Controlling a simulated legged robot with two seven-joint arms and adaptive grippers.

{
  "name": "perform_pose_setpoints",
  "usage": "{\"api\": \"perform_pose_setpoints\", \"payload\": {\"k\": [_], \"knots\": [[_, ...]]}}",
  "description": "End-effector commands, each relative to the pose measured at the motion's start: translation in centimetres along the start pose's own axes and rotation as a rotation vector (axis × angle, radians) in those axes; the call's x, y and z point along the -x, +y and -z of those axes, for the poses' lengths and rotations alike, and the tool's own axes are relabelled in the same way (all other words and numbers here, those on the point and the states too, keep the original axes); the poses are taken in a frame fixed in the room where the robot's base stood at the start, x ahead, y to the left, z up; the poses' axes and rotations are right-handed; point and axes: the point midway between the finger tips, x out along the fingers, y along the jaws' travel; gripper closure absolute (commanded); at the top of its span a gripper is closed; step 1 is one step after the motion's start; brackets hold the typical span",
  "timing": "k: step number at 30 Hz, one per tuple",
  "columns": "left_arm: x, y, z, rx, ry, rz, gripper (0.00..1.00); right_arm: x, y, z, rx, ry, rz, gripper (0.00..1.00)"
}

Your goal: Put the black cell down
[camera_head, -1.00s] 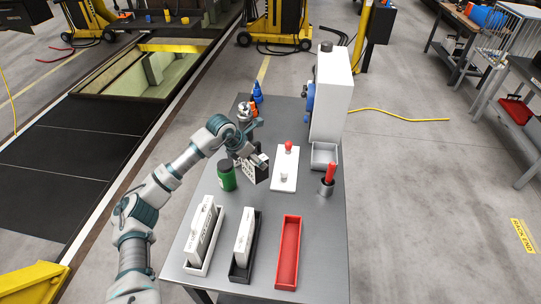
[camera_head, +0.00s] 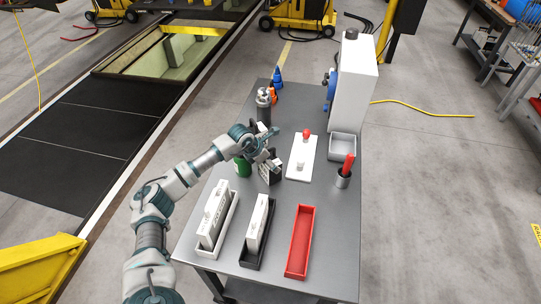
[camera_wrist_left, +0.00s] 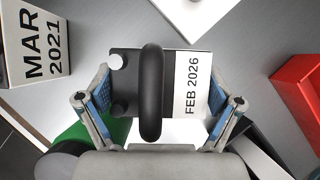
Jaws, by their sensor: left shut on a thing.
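My left gripper (camera_wrist_left: 160,104) is shut on the black cell (camera_wrist_left: 128,82), a dark block with a black loop handle and a white label reading FEB 2026. In the head view, the black cell (camera_head: 270,174) is below my left gripper, between the green jar (camera_head: 242,167) and the white plate (camera_head: 301,160). The gripper hides part of it there. Whether the cell touches the table (camera_head: 230,264) cannot be told. My right gripper is not in view.
White cells stand in the white tray (camera_head: 232,212) and black tray (camera_head: 246,258); the red tray (camera_head: 300,242) is empty. A white box labelled MAR 2021 (camera_wrist_left: 38,42) shows in the wrist view. A cup with a red handle (camera_head: 344,177) is at right.

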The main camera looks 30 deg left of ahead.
Motion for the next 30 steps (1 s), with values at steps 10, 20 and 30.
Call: {"api": "perform_pose_setpoints", "payload": {"k": [10, 20, 30], "knots": [[-0.2, -0.1, -0.1, -0.001, 0.000, -0.001, 0.00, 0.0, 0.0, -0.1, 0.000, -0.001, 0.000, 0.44], [0.4, 0.1, 0.0, -0.001, -0.003, -0.001, 0.00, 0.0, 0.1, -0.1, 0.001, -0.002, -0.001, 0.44], [7.2, 0.1, -0.1, -0.002, -0.004, -0.004, 0.00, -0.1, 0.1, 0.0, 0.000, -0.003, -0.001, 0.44]]}}
